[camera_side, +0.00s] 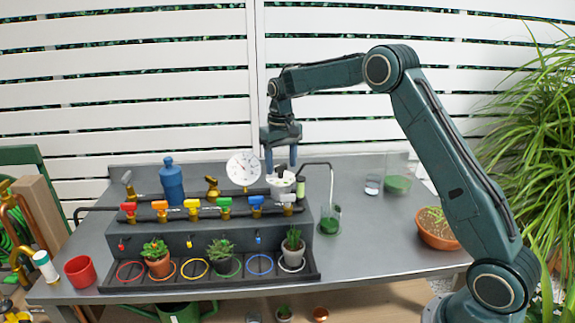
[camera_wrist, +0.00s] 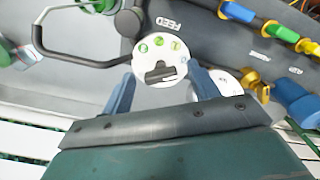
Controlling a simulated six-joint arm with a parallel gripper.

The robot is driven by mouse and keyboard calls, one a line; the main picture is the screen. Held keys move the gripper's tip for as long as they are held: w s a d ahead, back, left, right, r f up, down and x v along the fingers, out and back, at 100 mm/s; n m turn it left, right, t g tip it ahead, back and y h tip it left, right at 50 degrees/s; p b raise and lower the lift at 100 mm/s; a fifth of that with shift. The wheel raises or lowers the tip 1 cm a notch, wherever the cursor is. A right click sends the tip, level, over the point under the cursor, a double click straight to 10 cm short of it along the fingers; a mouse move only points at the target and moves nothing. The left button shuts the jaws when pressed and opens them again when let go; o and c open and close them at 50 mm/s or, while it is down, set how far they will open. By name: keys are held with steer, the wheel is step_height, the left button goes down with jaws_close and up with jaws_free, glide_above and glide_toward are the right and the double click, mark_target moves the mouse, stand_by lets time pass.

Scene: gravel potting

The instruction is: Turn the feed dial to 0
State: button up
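The feed dial (camera_wrist: 157,54) is a round white disc with green marks and a dark bar knob (camera_wrist: 160,74) across its near part. Printed "FEED" lettering stands beside it. My gripper (camera_wrist: 161,76) has its two blue fingers on either side of the bar, with a gap on each side, so it is open. In the side view my gripper (camera_side: 281,166) points down right over the dial (camera_side: 281,188), at the right end of the dark bench unit.
A row of coloured valves (camera_side: 193,206) runs left of the dial. A white gauge (camera_side: 243,168) and a blue bottle (camera_side: 172,180) stand behind. Potted plants line the front tray (camera_side: 115,285).

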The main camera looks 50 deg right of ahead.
mark_target(281, 166)
step_height(281, 166, up, 14)
stand_by(1.1)
steer(key=shift+f, duration=0.1)
steer(key=s+a+r+n+t, duration=0.1)
steer(key=s+a+r, duration=0.25)
steer(key=s, duration=0.55)
steer(key=s+a+r+n+t, duration=0.1)
steer(key=s+a+r+t, duration=0.15)
steer(key=s+a, duration=0.4)
steer(key=s+a+f, duration=0.1)
steer(key=s+f, duration=0.2)
steer(key=s, duration=0.4)
steer(key=s+a+f+t, duration=0.1)
steer(key=s+f, duration=0.2)
steer(key=s, duration=0.4)
steer(key=s+a+f+n+t, duration=0.1)
steer(key=s+f, duration=0.2)
steer(key=s, duration=0.4)
